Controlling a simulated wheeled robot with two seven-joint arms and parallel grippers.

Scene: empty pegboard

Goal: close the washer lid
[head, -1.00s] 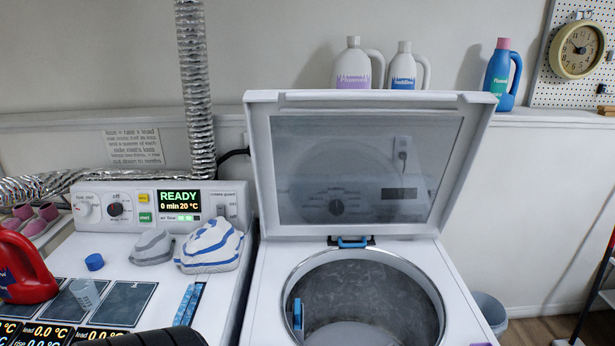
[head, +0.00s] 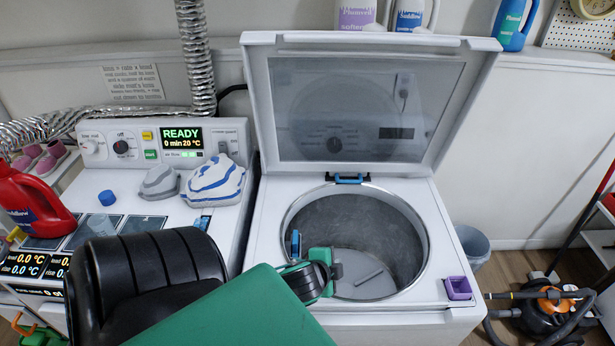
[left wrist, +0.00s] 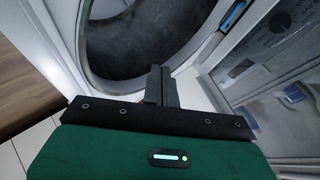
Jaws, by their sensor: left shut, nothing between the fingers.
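The white washer (head: 270,290) stands right of centre in the head view with its lid (head: 455,110) raised, leaning slightly back. The lid's underside has a large grey glass panel (head: 355,115). The round drum opening (head: 350,215) is uncovered. My left gripper (head: 337,271), on a green and black arm, shows over the front left part of the opening, well in front of the lid. In the left wrist view its dark fingers (left wrist: 163,84) are together and empty. There the drum rim (left wrist: 92,72) is beyond them and the glass panel (left wrist: 275,75) is at the right. My right gripper is out of view.
A control panel machine (head: 160,145) with folded cloths (head: 215,180) and a red bottle (head: 32,210) adjoins on the left. Bottles (head: 355,15) stand on the ledge behind the lid. A vacuum (head: 550,305) is on the floor right.

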